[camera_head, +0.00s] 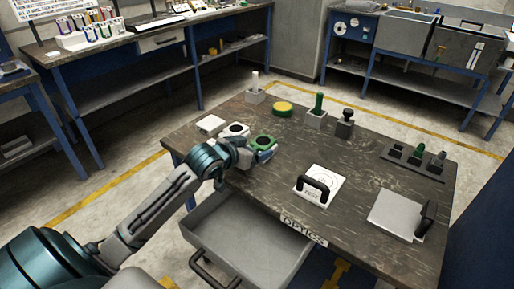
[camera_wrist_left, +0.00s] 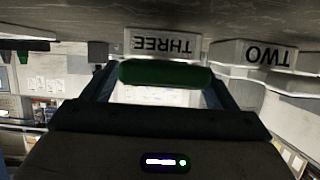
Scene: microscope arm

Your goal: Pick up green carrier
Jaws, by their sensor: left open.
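The green carrier (camera_head: 264,135), a low round green piece with a dark centre, sits near the left edge of the table, at the end of a row of white blocks. In the left wrist view, which is upside down, the carrier (camera_wrist_left: 165,74) is a wide green band in front of the block marked THREE (camera_wrist_left: 162,42). My left gripper (camera_head: 262,152) is low at the carrier. Its open fingers (camera_wrist_left: 158,92) stand on either side of it; contact cannot be told. My right gripper is not in view.
A white block marked TWO (camera_wrist_left: 253,54) is beside THREE. A yellow-green disc (camera_head: 283,108) and a holder with a green post (camera_head: 319,102) stand behind. A black-handled plate (camera_head: 318,188) lies right. An open drawer (camera_head: 245,240) juts out in front.

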